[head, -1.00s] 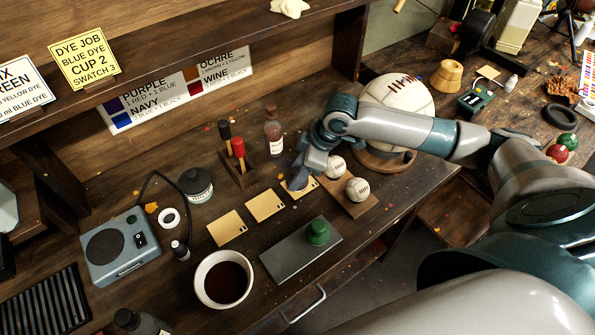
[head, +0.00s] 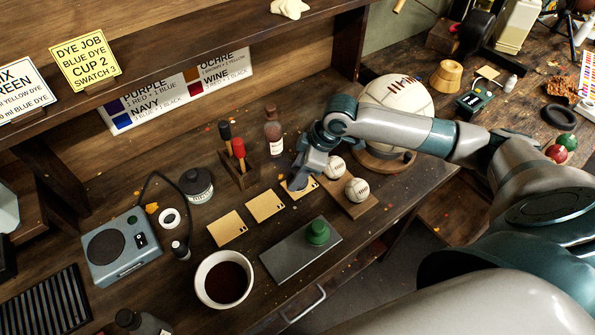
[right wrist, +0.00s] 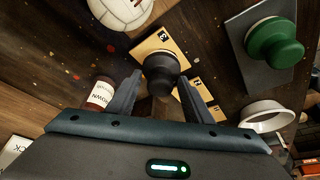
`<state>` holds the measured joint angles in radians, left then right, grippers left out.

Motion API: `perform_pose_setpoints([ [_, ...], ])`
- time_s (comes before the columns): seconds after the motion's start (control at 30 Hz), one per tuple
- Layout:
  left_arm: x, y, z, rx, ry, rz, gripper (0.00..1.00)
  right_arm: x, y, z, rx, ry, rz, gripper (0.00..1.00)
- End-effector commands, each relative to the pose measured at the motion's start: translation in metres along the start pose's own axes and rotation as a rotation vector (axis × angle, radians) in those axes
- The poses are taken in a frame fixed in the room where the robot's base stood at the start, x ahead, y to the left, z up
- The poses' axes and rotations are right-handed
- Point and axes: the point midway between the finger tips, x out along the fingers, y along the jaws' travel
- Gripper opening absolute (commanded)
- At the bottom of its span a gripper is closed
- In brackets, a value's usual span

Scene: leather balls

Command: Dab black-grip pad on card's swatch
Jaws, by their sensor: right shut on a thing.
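My right gripper (head: 297,184) is over the far-right tan card (head: 311,186). In the right wrist view, its fingers (right wrist: 159,78) are shut on the black-grip pad (right wrist: 163,70), a round dark knob with a pale rim at its base. The pad covers part of the card marked 3 (right wrist: 150,45). I cannot tell whether its face touches the card, and any swatch under it is hidden. In the head view my gripper hides most of the pad. My left gripper is not in view.
Two more tan cards (head: 227,229) (head: 265,205) lie in the row to the left. A green-grip pad (head: 318,232) stands on a grey slab (head: 290,262). A bowl of dark liquid (head: 201,290), a brown bottle (head: 273,134) and small balls (head: 357,190) are close by.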

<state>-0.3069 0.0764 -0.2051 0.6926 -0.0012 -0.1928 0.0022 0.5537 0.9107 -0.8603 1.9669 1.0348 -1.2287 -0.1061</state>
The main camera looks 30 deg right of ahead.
Motion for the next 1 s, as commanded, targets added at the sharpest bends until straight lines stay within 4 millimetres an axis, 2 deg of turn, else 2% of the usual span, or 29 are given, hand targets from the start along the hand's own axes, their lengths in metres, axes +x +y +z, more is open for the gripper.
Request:
perform_pose_setpoints([
  [1.0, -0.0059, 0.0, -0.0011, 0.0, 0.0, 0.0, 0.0, -0.0006, 0.0, -0.0005, 0.0, 0.001, 0.0, 0.28],
])
